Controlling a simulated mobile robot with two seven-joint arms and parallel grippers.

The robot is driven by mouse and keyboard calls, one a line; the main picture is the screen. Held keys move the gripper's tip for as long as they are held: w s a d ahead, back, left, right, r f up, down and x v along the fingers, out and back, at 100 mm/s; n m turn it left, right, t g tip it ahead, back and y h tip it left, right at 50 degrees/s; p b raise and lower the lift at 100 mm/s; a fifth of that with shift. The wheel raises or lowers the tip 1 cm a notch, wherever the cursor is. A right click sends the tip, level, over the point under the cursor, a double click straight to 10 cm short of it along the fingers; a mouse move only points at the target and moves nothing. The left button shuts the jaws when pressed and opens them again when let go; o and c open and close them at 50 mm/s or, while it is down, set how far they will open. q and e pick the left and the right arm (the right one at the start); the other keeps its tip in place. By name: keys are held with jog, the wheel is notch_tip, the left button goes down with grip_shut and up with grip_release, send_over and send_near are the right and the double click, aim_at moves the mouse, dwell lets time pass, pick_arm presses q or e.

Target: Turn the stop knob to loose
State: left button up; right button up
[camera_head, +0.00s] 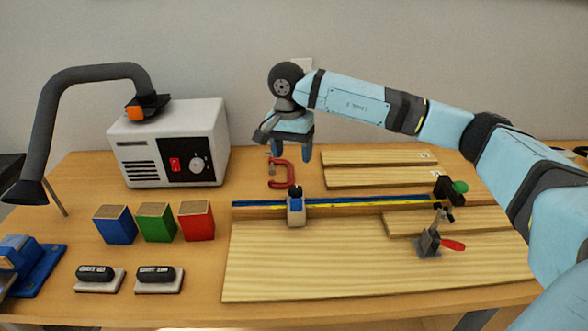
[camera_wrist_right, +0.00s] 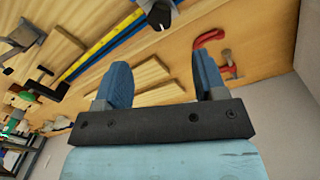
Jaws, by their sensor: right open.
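A stop block (camera_head: 296,210), pale with a blue front, sits on the blue and yellow rail (camera_head: 370,204). A small black knob (camera_head: 295,191) is on its top. In the right wrist view a black knob (camera_wrist_right: 159,14) shows at the top edge, beyond the fingertips; I cannot read its setting. My right gripper (camera_head: 291,156) is open and empty, pointing down above and behind the stop block, apart from it. Its two blue fingers also show spread in the wrist view (camera_wrist_right: 162,72). My left gripper is not in view.
A red clamp (camera_head: 285,175) lies just below my right gripper, behind the rail. Wooden boards (camera_head: 375,176) lie behind and in front of the rail. A green-topped knob (camera_head: 460,187) and a red-handled toggle clamp (camera_head: 430,242) stand at right. Blocks and a white machine (camera_head: 135,150) are left.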

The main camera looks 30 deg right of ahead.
notch_tip(320, 180, up, 3)
jog(key=shift+w+a+r, duration=0.1)
jog(key=shift+r, duration=0.05)
dwell(0.6)
